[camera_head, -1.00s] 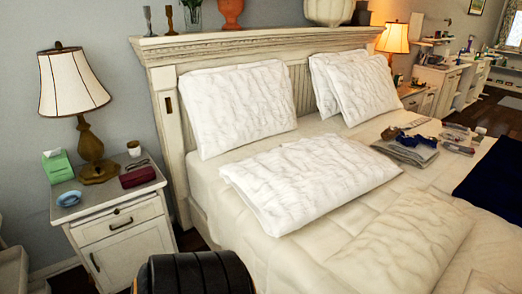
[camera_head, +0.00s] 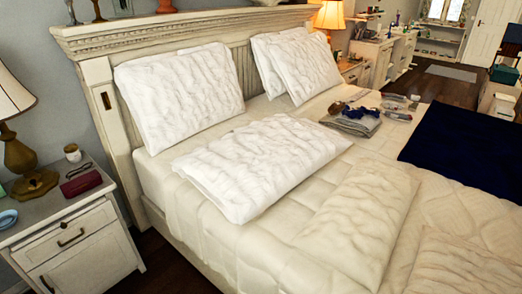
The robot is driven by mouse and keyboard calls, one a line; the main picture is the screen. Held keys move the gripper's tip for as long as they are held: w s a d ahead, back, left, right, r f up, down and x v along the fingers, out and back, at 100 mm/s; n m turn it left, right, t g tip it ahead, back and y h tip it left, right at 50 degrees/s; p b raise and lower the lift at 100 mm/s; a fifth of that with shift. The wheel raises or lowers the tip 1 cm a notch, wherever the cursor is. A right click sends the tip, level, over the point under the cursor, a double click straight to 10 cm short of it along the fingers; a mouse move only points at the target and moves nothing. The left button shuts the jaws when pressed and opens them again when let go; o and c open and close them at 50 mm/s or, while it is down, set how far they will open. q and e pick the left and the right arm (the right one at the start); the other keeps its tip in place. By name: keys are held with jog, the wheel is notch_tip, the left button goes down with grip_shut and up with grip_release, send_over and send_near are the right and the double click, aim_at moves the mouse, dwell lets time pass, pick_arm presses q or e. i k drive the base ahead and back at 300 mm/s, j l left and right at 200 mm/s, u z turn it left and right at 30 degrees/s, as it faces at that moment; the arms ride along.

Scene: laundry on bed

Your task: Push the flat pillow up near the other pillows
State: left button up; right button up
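The flat white pillow (camera_head: 262,165) lies on the bed, just in front of the pillows at the headboard. Two more white pillows (camera_head: 302,66) lean together at the right end of the headboard. A cream pillow (camera_head: 362,225) lies flat on the quilt nearer to me, and another cream pillow (camera_head: 465,265) lies at the lower right, partly cut off. Neither of my grippers is in view.
A nightstand (camera_head: 88,245) with a lamp (camera_head: 28,165) and small items stands left of the bed. Folded clothes (camera_head: 352,120) and small objects lie on the bed's far side. A dark blue blanket (camera_head: 465,150) covers the right part. Open floor (camera_head: 450,92) lies beyond.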

aim_at(244, 171)
jog(key=i+j+z, duration=0.1)
jog(key=i+j, duration=0.15)
jog(key=i+j+z, duration=0.1)
jog(key=i+j, duration=0.15)
jog(key=j, duration=0.25)
jog(key=i+j, duration=0.2)
jog(key=j, duration=0.2)
jog(key=i+l+z, duration=0.05)
